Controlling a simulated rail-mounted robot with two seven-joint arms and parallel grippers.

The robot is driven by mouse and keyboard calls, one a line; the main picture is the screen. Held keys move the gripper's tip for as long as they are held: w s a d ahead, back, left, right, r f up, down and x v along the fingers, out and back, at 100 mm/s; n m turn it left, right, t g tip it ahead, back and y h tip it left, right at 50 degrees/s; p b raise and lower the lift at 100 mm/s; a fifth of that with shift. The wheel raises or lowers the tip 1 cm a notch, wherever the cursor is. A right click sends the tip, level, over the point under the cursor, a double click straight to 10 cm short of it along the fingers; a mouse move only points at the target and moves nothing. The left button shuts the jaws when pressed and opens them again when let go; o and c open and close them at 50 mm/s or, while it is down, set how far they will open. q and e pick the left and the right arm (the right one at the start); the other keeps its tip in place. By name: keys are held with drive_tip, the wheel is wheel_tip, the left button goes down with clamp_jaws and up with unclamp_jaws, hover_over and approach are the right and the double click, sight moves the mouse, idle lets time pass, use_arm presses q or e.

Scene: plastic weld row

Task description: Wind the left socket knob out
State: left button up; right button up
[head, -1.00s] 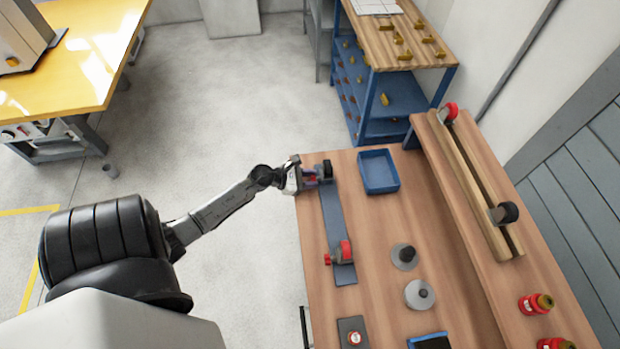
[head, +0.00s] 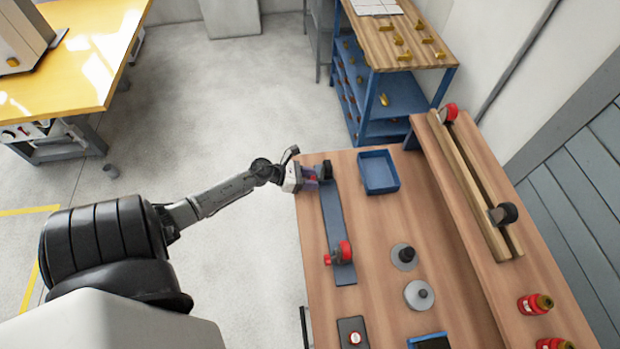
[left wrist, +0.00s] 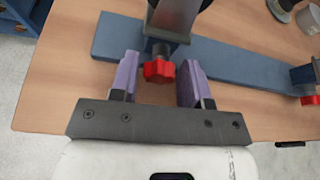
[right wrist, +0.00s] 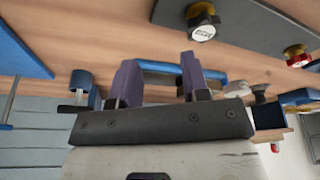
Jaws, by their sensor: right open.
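The blue weld bar (head: 333,215) lies along the table's left edge with a socket at each end. The left socket (head: 326,171) is at its far end; its red star knob (left wrist: 158,71) shows in the left wrist view, pointing at my gripper. My left gripper (head: 311,180) is open, its two purple fingers (left wrist: 157,78) on either side of the knob with gaps on both sides. The other socket's red knob (head: 328,259) is at the near end. My right gripper (right wrist: 160,75) is open and empty in the right wrist view, away from the bar.
A blue tray (head: 378,171) stands just right of the left socket. Two grey discs with dark knobs (head: 404,255) sit mid-table. A raised shelf with wooden rails (head: 470,185) runs along the right.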

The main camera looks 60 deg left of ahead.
use_arm(q)
drive_tip(key=shift+o, duration=1.1)
drive_tip(key=shift+s, duration=0.1)
use_arm(e)
drive_tip(key=shift+d, duration=0.1)
use_arm(q)
drive_tip(key=v, duration=1.3)
drive_tip(key=shift+s+a+r, duration=0.2)
drive_tip(key=shift+s, duration=0.05)
